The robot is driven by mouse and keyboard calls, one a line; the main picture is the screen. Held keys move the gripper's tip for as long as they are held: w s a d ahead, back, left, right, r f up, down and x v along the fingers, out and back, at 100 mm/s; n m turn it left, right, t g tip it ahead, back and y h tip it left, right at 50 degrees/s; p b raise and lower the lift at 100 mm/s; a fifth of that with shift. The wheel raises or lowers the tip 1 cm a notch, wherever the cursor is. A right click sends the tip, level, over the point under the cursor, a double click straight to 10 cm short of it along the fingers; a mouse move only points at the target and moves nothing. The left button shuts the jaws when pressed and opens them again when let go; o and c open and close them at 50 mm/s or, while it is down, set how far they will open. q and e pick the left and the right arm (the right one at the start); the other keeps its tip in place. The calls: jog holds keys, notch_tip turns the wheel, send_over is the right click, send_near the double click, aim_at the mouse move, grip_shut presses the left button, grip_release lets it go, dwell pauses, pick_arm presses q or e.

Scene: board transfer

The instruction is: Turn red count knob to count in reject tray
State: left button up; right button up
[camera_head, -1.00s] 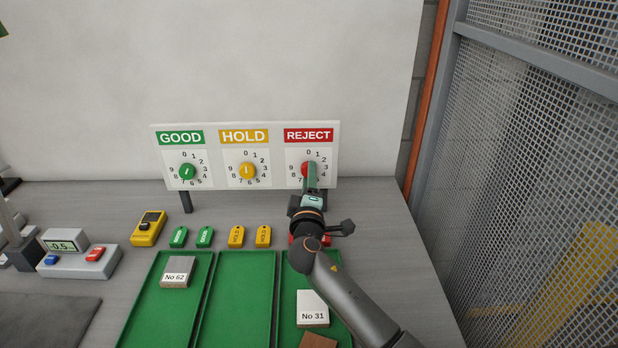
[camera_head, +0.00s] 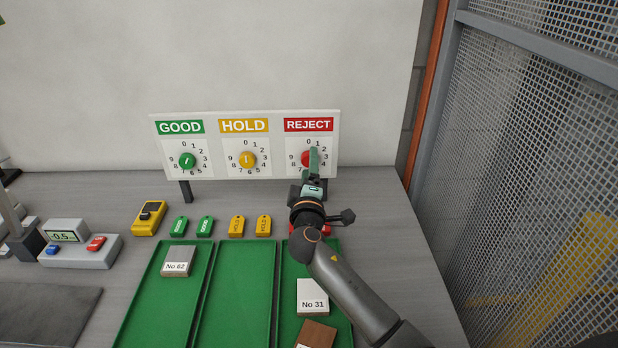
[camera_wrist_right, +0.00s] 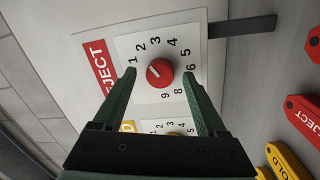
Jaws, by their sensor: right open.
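The red count knob (camera_head: 306,159) is on the dial under the REJECT label (camera_head: 308,125). It also shows in the right wrist view (camera_wrist_right: 160,72), where its white mark points to the upper left, toward the 1 and 2 side. My right gripper (camera_wrist_right: 160,74) is open, with one finger on each side of the knob; I cannot tell whether they touch it. In the head view my right gripper (camera_head: 314,160) partly covers the dial. My left gripper is out of view.
The green knob (camera_head: 187,161) and the yellow knob (camera_head: 247,160) sit left on the same panel. Board No 62 (camera_head: 177,261) lies in the left tray; the middle tray (camera_head: 240,290) looks empty. Green and yellow tags lie before the panel. A mesh fence (camera_head: 540,140) stands at right.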

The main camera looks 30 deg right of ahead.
jog(key=b+v, duration=0.2)
jog(key=v, duration=1)
jog(key=shift+s, duration=0.15)
